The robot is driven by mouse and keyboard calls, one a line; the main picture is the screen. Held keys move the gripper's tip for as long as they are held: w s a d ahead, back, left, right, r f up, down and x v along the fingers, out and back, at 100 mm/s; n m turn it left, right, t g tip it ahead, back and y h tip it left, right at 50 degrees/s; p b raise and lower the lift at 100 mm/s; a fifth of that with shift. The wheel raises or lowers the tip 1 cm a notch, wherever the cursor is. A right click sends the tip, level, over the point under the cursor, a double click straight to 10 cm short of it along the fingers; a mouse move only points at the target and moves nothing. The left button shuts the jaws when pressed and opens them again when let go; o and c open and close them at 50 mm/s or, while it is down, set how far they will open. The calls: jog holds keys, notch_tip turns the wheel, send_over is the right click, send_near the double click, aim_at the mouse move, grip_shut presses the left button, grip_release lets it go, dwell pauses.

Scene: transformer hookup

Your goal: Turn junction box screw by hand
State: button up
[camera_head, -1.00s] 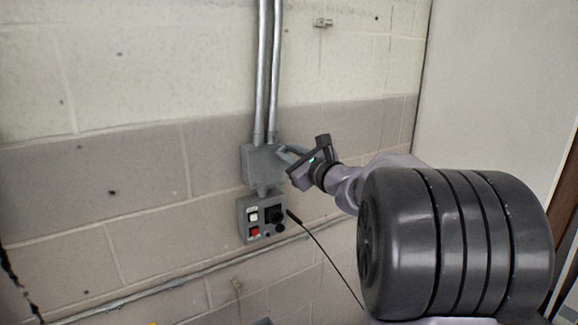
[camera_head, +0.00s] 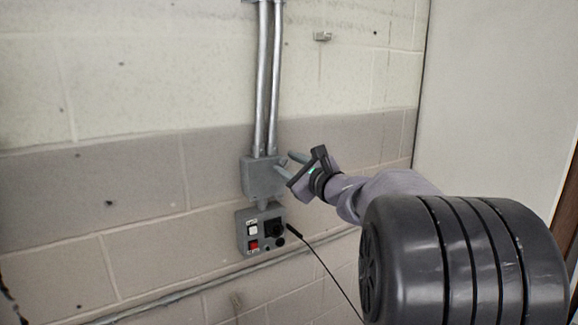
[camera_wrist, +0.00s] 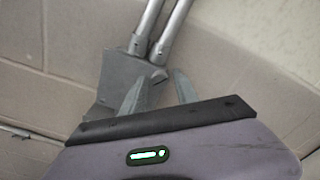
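The grey junction box (camera_head: 259,178) is fixed to the block wall below two metal conduits. A small stub, which may be its screw, sticks out at its upper right (camera_head: 283,163). In the wrist view the box (camera_wrist: 117,75) lies beyond my fingers, mostly left of the gap. My gripper (camera_head: 287,164) is close to the right side of the box. In the wrist view my gripper (camera_wrist: 158,88) has its two grey fingers apart, and a small grey piece shows between or behind their tips. I cannot tell whether they touch it.
A grey control box (camera_head: 261,231) with a white switch, a red switch and black knobs hangs just below. A black probe with a thin cable (camera_head: 318,255) is at its right. Conduits (camera_head: 270,80) run up the wall. Wall to the left is clear.

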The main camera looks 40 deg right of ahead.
jog(key=shift+o, duration=0.4)
jog(key=s+a+p, duration=0.1)
jog(key=s+p, duration=0.1)
jog(key=s, duration=1.5)
jog(key=shift+s, duration=0.2)
